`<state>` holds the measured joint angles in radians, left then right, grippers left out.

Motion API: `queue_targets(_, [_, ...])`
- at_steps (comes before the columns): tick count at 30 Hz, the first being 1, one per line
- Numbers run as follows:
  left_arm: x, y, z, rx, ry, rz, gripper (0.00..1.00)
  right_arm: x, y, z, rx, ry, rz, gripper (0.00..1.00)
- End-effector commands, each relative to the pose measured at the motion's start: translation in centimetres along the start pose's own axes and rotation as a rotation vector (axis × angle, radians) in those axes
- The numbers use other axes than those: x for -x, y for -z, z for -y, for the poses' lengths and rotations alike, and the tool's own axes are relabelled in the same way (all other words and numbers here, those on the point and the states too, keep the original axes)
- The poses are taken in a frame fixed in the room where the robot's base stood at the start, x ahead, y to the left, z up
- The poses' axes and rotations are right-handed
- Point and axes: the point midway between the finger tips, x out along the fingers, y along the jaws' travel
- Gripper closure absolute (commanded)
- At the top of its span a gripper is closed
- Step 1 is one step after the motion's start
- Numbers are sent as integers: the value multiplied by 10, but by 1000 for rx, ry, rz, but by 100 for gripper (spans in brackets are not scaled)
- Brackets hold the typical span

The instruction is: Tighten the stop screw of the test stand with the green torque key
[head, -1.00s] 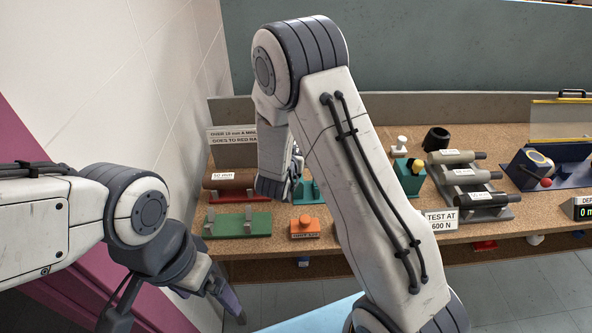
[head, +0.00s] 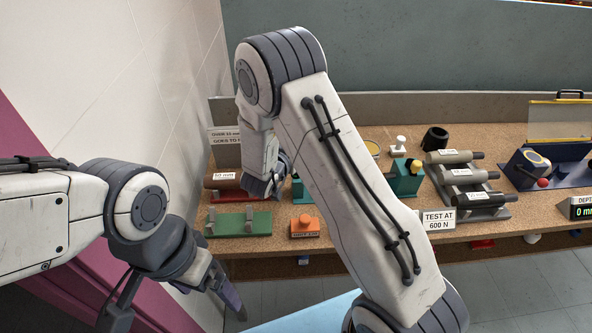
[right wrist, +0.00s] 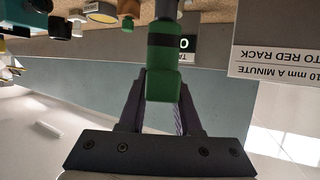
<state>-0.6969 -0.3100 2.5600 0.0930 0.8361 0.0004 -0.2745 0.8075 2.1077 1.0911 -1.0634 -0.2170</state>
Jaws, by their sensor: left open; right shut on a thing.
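In the right wrist view, my right gripper (right wrist: 163,100) is shut on the green torque key (right wrist: 163,86), which has a dark band and a grey upper part. The key's far end is cut off by the frame edge. In the head view, my right gripper (head: 266,190) hangs over the left part of the bench; the key cannot be made out there. My left gripper (head: 230,296) is open and empty, low in front of the bench. A dark blue device (head: 525,168) with a red ball, probably the test stand, is at the right. I cannot make out its stop screw.
On the bench (head: 350,240) are a green rack (head: 256,224), a red rack (head: 228,194), an orange block (head: 305,228), a teal block (head: 406,184) and a grey rack of cylinders (head: 488,213). A sign reads TEST AT 600 N (head: 438,220). My right arm hides the bench's middle.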

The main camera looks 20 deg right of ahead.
Motion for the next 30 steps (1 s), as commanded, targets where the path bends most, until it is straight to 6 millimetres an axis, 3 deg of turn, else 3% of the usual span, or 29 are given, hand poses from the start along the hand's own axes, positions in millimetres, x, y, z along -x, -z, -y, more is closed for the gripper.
queue_targets(7, [9,0,-1,0,0,0,4,0,2,1,-26,-61,-2,100])
queue_targets(30, [6,0,0,0,0,0,4,0,3,0,-7,-13,-4,100])
